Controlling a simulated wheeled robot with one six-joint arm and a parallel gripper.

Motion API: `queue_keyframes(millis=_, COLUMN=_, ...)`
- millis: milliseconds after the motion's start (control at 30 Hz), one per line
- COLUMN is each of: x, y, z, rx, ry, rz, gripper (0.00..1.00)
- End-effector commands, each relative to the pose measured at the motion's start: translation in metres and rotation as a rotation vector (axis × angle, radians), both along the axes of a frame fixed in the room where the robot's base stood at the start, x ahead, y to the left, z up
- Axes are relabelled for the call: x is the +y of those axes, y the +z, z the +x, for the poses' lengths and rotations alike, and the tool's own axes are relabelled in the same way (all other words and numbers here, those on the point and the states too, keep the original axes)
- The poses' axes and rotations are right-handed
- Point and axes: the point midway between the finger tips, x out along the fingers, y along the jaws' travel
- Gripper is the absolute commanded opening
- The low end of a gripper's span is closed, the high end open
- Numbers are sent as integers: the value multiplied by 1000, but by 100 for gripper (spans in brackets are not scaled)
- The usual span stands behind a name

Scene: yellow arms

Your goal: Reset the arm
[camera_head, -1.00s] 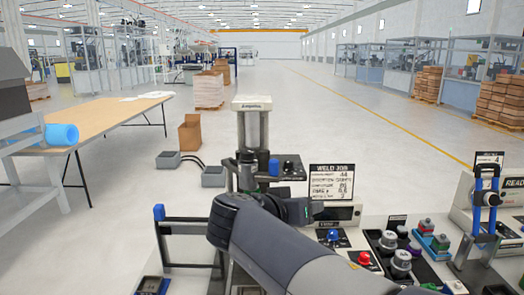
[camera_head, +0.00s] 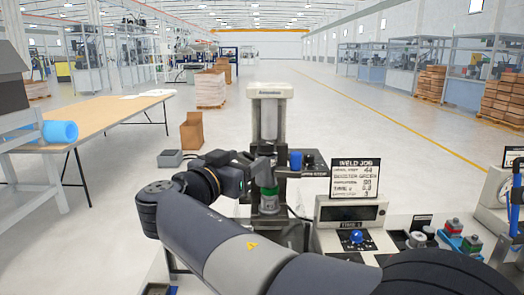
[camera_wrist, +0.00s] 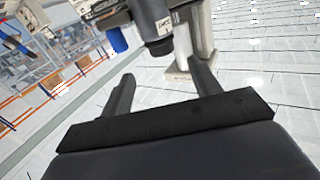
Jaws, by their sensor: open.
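My arm reaches up from the bottom of the head view and bends to the right at the left side of the press-like machine (camera_head: 268,115). My gripper (camera_head: 260,170) is beside the machine's middle, at the height of its head. In the wrist view the two dark fingers of my gripper (camera_wrist: 160,75) are spread apart with nothing between them. A dark cylindrical machine part (camera_wrist: 157,35) shows just beyond the fingertips; I cannot tell whether they touch. A green ringed piece (camera_head: 267,197) sits low on the machine, under the gripper.
A "WELD JOB" sign (camera_head: 355,178) stands above a panel box (camera_head: 350,212). A blue cylinder (camera_head: 295,161) is right of the machine's column. Red, green and blue blocks (camera_head: 461,240) sit at the right.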

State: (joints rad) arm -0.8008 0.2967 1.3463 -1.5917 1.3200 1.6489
Motion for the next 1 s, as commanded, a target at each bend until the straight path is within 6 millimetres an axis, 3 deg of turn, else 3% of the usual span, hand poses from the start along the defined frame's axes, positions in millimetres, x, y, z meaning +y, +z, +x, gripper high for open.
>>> queue_keyframes(millis=500, x=-55, y=2, z=91, rx=4, ry=-5, rz=-2, gripper=59)
queue_keyframes(millis=1000, x=-56, y=-5, z=88, rx=5, ry=171, rz=2, gripper=59)
